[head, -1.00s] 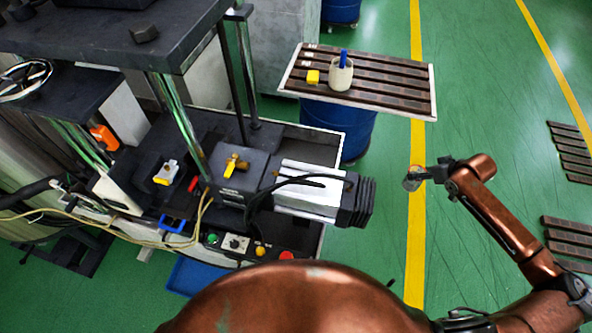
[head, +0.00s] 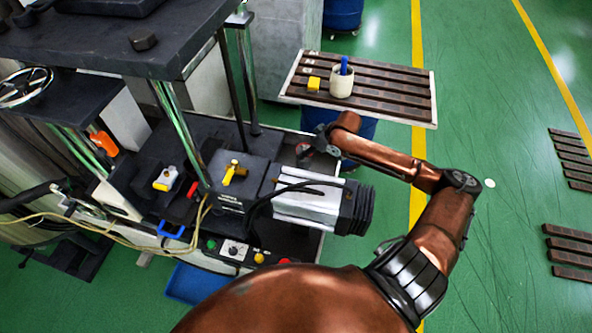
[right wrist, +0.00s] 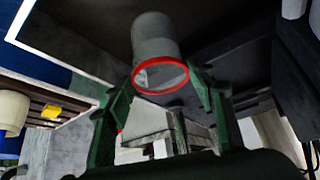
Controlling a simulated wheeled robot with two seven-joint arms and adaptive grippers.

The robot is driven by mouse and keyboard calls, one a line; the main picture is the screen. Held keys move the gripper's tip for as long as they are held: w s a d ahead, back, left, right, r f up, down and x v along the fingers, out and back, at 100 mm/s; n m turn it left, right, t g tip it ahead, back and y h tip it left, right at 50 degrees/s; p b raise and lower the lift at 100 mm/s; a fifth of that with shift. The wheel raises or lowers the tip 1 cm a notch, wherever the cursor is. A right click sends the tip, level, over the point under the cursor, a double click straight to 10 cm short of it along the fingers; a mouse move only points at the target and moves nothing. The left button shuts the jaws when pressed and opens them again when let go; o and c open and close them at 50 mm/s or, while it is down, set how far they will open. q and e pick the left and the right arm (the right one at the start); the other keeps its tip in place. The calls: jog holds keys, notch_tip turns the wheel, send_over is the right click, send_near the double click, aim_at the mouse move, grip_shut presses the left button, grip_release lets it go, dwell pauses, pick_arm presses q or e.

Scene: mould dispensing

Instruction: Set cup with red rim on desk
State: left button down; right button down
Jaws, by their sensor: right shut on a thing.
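The grey cup with a red rim (right wrist: 156,36) is between the two green fingers of my right gripper (right wrist: 160,80) in the right wrist view. The fingers are shut on it near the rim, and the rim faces the camera. In the head view, my right gripper (head: 318,143) is over the right end of the machine's dark tray, just below the slatted table (head: 409,112). The cup is too small and dark there to make out clearly. My left gripper is in no view.
On the slatted table stand a white cup with a blue item (head: 341,82) and a yellow block (head: 313,83). The table rests on a blue drum (head: 318,114). The press machine with a silver block (head: 308,203) fills the left.

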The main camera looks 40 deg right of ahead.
aim_at(311, 161)
notch_tip(311, 161, down, 9)
jog(key=shift+r, duration=0.1)
dwell(0.3)
jog(key=c, duration=0.9)
grip_release()
